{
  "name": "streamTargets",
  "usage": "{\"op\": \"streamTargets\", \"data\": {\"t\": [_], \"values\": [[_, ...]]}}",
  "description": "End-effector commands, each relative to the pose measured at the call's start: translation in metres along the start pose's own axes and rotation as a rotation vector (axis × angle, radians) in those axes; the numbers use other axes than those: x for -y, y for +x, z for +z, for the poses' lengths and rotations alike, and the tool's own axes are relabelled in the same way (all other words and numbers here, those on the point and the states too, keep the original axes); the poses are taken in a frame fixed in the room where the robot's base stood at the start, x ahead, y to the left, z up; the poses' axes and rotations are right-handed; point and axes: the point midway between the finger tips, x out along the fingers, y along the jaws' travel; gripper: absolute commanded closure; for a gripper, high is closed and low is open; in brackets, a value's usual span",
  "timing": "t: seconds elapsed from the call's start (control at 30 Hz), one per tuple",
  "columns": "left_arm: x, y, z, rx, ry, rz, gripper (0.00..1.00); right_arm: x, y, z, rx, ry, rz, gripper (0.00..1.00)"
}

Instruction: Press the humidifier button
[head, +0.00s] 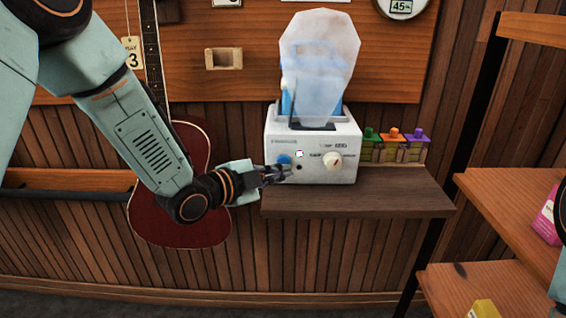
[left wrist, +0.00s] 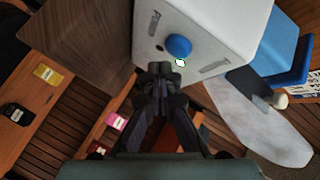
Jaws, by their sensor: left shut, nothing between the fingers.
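The white humidifier (head: 312,165) stands on a dark wood shelf, with a translucent, bag-like shape (head: 320,60) on top. Its blue button (head: 284,160) is on the left of the front face, and a white dial (head: 332,160) is on the right. In the left wrist view the blue button (left wrist: 179,46) stands out from the white face, just beyond the fingertips. My left gripper (head: 280,176) is shut and empty, close below and left of the button. The left wrist view shows its fingertips (left wrist: 160,72) together; I cannot tell whether they touch the face. My right gripper is not in view.
The dark shelf (head: 390,200) has clear space right of the humidifier. Small bottles with green, orange and purple tops (head: 394,146) stand behind it. Wooden shelves (head: 510,205) stand at the right.

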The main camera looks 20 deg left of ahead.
Motion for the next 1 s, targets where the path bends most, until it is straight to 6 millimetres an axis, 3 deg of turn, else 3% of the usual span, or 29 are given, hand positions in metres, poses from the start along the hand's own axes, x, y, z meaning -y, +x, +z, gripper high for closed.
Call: {"op": "streamTargets", "data": {"t": [1.0], "values": [[0.0043,0.0068,0.0050,0.000,0.000,0.000,1.00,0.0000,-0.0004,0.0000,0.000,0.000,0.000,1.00]]}}
